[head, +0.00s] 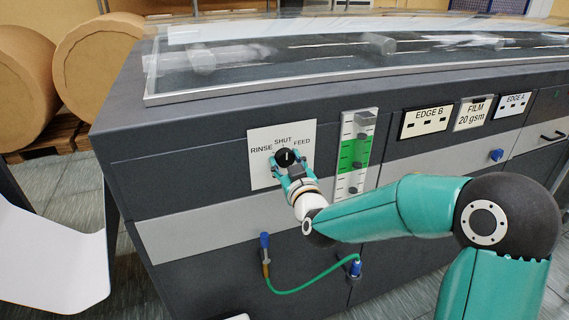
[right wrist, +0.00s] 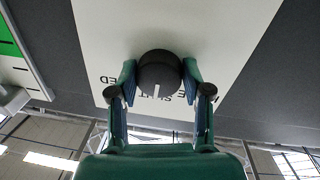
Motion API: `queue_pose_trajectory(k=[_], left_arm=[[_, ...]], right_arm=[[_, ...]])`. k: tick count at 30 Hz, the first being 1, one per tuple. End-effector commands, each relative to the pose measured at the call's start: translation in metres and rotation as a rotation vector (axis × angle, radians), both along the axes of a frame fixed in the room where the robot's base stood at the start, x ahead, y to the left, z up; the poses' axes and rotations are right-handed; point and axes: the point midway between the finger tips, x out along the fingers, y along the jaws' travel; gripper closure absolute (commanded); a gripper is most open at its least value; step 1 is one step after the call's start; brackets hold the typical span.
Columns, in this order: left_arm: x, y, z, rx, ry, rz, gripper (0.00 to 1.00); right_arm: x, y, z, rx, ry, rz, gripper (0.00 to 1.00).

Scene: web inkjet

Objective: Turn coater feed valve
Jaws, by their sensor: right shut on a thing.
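The coater feed valve is a round black knob (head: 286,157) on a white plate (head: 262,176) on the machine's front panel. The plate reads RINSE at left, SHUT at top and FEED at right. My right gripper (head: 285,164) is shut on the knob, one finger on each side. The right wrist view shows the knob (right wrist: 159,70) between the two fingers (right wrist: 160,82). The white line on the knob points toward the word SHUT, which is upside down there and partly hidden. My left gripper is not in view.
Right of the plate is a level gauge (head: 356,154) with a green band. Signs EDGE B (head: 426,121) and FILM 20 gsm (head: 472,113) stand further right. A green hose (head: 310,285) hangs below. Large brown rolls (head: 98,62) stand behind at left.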

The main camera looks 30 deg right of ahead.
Motion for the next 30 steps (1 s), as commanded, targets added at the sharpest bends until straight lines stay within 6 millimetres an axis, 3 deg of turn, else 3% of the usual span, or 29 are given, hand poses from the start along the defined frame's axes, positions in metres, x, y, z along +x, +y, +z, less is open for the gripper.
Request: queue_pose_trajectory(k=[11, 30], left_arm=[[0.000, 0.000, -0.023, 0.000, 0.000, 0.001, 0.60], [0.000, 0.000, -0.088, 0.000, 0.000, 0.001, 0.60]], right_arm=[[0.001, 0.000, -0.004, 0.118, -0.027, 0.009, 0.86], [0.001, -0.002, -0.003, 0.671, -0.160, 0.005, 0.86]])
